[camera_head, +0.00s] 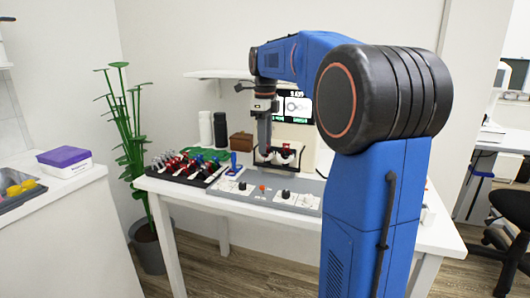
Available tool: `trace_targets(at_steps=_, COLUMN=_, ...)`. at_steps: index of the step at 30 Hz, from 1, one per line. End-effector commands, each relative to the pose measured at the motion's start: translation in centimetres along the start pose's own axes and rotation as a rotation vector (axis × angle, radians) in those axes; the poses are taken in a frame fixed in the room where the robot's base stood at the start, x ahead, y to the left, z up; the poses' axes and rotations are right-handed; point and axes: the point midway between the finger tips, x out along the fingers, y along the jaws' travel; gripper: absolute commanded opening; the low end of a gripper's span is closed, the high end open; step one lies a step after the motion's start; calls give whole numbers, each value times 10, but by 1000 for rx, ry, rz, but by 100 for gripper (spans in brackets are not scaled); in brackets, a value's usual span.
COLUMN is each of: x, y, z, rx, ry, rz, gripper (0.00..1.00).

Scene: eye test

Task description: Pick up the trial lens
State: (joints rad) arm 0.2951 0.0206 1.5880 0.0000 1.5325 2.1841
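Several small lens-like pieces with red, black and silver parts (190,164) sit in rows in a dark tray (168,177) at the left of the white table. They are too small to tell which one is the trial lens. My gripper (264,152) points down over the table, right of the tray and above a grey panel. Its fingertips are close to, and partly overlap in the picture, a small dark-red and white piece (284,155); I cannot tell whether they touch it. Whether the fingers are open or shut is too small to see.
The grey panel (255,199) with knobs lies along the front of the white table (205,208). Behind stand a lit screen (293,108), white (205,128) and black (221,129) cylinders and a brown box (241,141). A small blue item (233,164) stands beside the tray. My arm hides the table's right part.

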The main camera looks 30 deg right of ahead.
Motion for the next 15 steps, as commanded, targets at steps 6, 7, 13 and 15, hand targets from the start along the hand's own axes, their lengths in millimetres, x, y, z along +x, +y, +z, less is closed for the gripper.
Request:
trace_targets(at_steps=6, x=9, y=0, z=0, rx=0, ry=0, rz=0, gripper=29)
trace_targets(at_steps=7, x=9, y=0, z=0, rx=0, ry=0, rz=0, gripper=29)
trace_targets(at_steps=13, x=9, y=0, z=0, rx=0, ry=0, rz=0, gripper=7)
trace_targets(at_steps=15, x=8, y=0, z=0, rx=0, ry=0, rz=0, gripper=0)
